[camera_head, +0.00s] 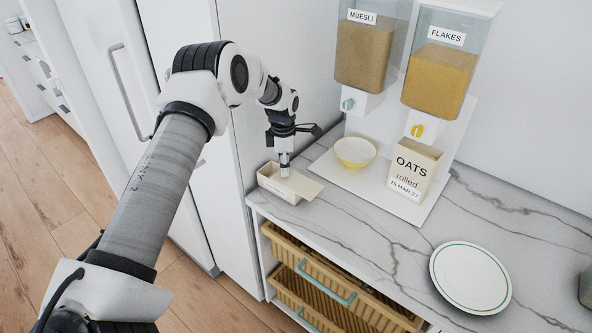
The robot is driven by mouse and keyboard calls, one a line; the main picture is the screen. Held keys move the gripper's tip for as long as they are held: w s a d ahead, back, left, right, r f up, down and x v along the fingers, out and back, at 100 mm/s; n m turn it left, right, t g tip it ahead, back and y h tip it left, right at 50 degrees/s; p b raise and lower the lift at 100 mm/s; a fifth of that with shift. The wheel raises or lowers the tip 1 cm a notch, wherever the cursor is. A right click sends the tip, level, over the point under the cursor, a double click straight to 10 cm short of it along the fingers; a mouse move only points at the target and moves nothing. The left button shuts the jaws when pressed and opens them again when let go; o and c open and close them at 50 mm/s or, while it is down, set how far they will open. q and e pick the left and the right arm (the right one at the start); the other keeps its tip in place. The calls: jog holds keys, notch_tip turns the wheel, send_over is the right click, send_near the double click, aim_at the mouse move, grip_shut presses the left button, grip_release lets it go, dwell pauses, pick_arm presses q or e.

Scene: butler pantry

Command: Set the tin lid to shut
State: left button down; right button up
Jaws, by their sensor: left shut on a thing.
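The tin (279,193) is a small cream box near the left end of the marble counter. Its flat tin lid (306,186) sits shifted to the right, overhanging the tin's right side. The left part of the tin's top is uncovered. My left gripper (284,173) points straight down over the tin, with its fingertips shut at the lid's left part. The fingers hide the exact part of the lid they hold. My right gripper is not in view.
A yellow bowl (355,152) and an oats box (413,171) stand on a white board (386,196) under the muesli (365,54) and flakes (440,78) dispensers. A plate (470,277) lies at the right. Counter between tin and plate is clear.

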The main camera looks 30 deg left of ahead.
pick_arm(q)
jog(key=shift+a+f, duration=0.1)
jog(key=shift+a, duration=1)
jog(key=shift+d, duration=0.1)
jog(key=c, duration=1)
grip_release()
jog(key=shift+o, duration=0.3)
jog(key=shift+w+f, duration=0.1)
notch_tip(320, 180, up, 12)
